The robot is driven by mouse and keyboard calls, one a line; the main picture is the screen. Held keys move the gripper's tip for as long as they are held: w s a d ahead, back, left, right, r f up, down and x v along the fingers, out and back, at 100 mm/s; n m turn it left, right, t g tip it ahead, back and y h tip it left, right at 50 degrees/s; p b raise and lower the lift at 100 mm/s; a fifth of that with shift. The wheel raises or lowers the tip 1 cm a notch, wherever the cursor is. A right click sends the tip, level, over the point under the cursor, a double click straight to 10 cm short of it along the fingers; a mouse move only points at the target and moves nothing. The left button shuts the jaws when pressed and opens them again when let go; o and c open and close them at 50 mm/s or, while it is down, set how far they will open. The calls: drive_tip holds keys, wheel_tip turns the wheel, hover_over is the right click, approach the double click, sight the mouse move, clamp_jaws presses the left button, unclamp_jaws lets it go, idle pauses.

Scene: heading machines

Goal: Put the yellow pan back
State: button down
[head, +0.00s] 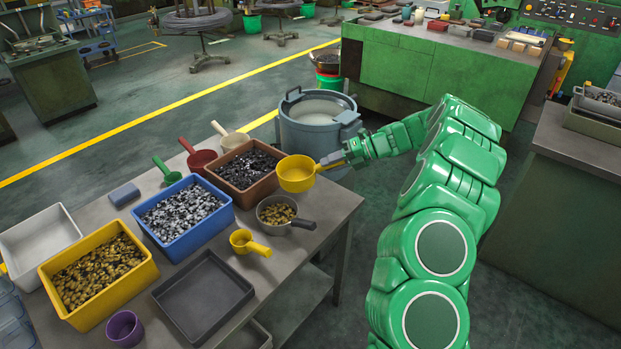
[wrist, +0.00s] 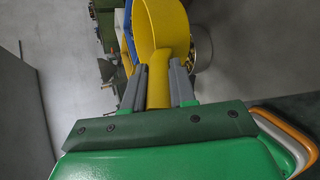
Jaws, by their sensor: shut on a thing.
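The yellow pan (head: 296,174) is at the right end of the table, by the brown bin. My gripper (head: 333,160) is shut on its handle, coming from the right. In the wrist view the yellow pan (wrist: 161,28) lies ahead of my gripper (wrist: 158,82), with the handle between the two grey fingers. The pan looks upright, and its bowl looks empty. I cannot tell whether it touches the table or hangs just above it.
The table (head: 318,210) also bears a brown bin (head: 270,188), a grey pan with parts (head: 277,213), a smaller yellow scoop (head: 249,243), a blue bin (head: 212,236), a yellow bin (head: 62,309) and an empty dark tray (head: 203,298). A grey drum (head: 318,137) stands behind the pan.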

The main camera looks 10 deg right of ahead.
drive_tip(key=shift+s+d+r+m+t, duration=0.1)
drive_tip(key=shift+s+d+m+t, duration=0.25)
drive_tip(key=shift+d+m+t, duration=0.3)
drive_tip(key=shift+s+d+r+m+t, duration=0.1)
drive_tip(key=shift+s+d+m+t, duration=0.3)
drive_tip(key=shift+d, duration=0.3)
drive_tip(key=s+m+t+h, duration=0.3)
drive_tip(key=s+m+t, duration=0.3)
drive_tip(key=s, duration=0.6)
drive_tip(key=shift+g, duration=0.25)
drive_tip(key=shift+w+a+f, duration=0.1)
drive_tip(key=shift+w+f, duration=1.6)
drive_tip(key=shift+w, duration=0.65)
drive_tip(key=shift+w+f, duration=1.65)
drive_tip(key=shift+w, duration=0.65)
drive_tip(key=shift+w+a+f, duration=0.1)
drive_tip(key=shift+w+f, duration=1.6)
drive_tip(key=shift+w, duration=0.65)
drive_tip(key=shift+d+f, duration=0.1)
drive_tip(key=shift+f, duration=1.35)
